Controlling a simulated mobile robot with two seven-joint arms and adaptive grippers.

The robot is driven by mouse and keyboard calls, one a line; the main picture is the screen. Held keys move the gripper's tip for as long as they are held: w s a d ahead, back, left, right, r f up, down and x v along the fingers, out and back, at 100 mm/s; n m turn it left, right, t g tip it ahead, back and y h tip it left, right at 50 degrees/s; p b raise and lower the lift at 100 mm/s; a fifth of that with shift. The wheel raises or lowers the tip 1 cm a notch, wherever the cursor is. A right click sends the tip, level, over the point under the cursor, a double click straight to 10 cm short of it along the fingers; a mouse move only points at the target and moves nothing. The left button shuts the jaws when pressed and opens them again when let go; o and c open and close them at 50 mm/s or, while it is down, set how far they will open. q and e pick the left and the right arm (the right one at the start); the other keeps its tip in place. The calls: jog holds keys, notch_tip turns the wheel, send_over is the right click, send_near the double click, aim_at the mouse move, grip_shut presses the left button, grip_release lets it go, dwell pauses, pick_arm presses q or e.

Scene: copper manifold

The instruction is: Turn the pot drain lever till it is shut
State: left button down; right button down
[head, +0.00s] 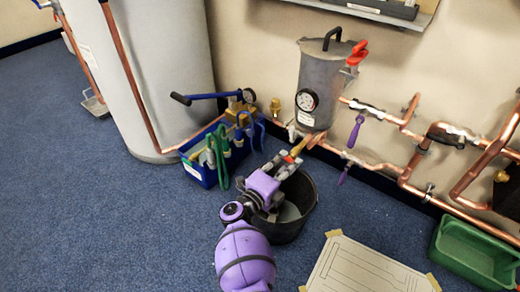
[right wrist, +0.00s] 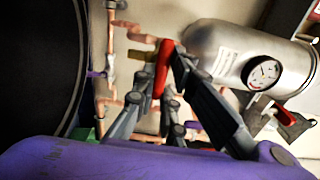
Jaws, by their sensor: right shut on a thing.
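The grey pot (head: 318,88) with a round gauge stands against the wall in the head view; it also shows in the wrist view (right wrist: 218,50). Its red drain lever (right wrist: 163,68) is between the fingers of my right gripper (right wrist: 160,85), which is shut on it. In the head view the right gripper (head: 283,168) is low in front of the pot, above the black bucket (head: 311,231). A bit of the red lever (head: 287,158) shows at the fingertips beside a brass fitting (head: 299,147). The gripper hides part of the lever. My left gripper is out of view.
A blue tool caddy (head: 208,178) with a hand pump stands left of the bucket. Copper pipes (head: 384,168) with purple-handled valves run along the wall to the right. A green tray (head: 474,252) and a taped sheet (head: 365,270) lie on the floor. Blue carpet at left is clear.

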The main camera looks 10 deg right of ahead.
dwell(0.3)
jog(key=c, duration=1.8)
grip_release()
jog(key=shift+f, duration=0.1)
jog(key=v, duration=0.7)
jog(key=shift+s+a, duration=0.2)
jog(key=shift+a, duration=0.05)
